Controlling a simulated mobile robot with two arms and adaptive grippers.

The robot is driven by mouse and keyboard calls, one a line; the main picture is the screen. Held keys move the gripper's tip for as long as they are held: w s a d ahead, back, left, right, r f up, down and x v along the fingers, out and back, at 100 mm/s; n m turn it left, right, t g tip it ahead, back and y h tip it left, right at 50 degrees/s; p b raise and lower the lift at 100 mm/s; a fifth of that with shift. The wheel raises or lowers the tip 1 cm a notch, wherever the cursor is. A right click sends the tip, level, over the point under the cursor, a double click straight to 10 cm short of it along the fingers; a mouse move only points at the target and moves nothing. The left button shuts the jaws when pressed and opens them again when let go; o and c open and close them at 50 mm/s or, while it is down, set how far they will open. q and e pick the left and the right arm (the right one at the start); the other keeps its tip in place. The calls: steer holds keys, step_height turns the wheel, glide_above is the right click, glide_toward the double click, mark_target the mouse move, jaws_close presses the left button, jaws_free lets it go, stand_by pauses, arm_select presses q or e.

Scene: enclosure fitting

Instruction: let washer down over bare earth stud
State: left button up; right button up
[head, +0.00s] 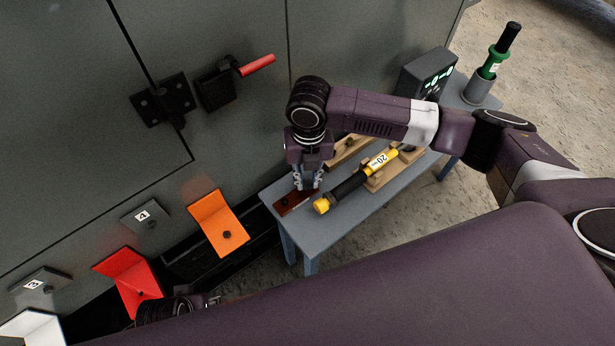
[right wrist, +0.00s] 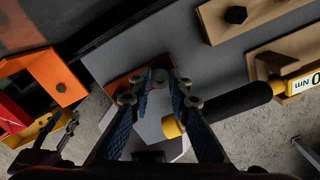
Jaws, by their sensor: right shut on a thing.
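My right gripper (head: 308,188) points down over the reddish-brown tray (head: 294,204) at the near left end of the grey bench. In the right wrist view its blue-padded fingers (right wrist: 161,78) come together over that tray (right wrist: 122,82). They are shut on a small piece, taken as the washer, mostly hidden between the tips. An orange bracket (head: 212,218) with a dark stud (head: 228,235) is on the cabinet, left of the gripper and apart from it. I cannot tell which stud is the bare earth stud. My left gripper (head: 211,301) shows only in part, low at the cabinet.
A yellow-and-black tool (head: 347,188) marked 20 rests on wooden blocks beside my right gripper. A display box (head: 428,72) and a green-handled tool (head: 494,66) in a holder stand farther back. A red bracket (head: 126,268) and a red-handled latch (head: 257,65) are on the cabinet.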

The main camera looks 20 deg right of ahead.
steer(key=shift+f, duration=0.2)
stand_by(0.6)
steer(key=shift+f, duration=0.35)
steer(key=o, duration=0.8)
step_height(320, 180, up, 12)
stand_by(0.4)
steer(key=shift+s+d, duration=0.1)
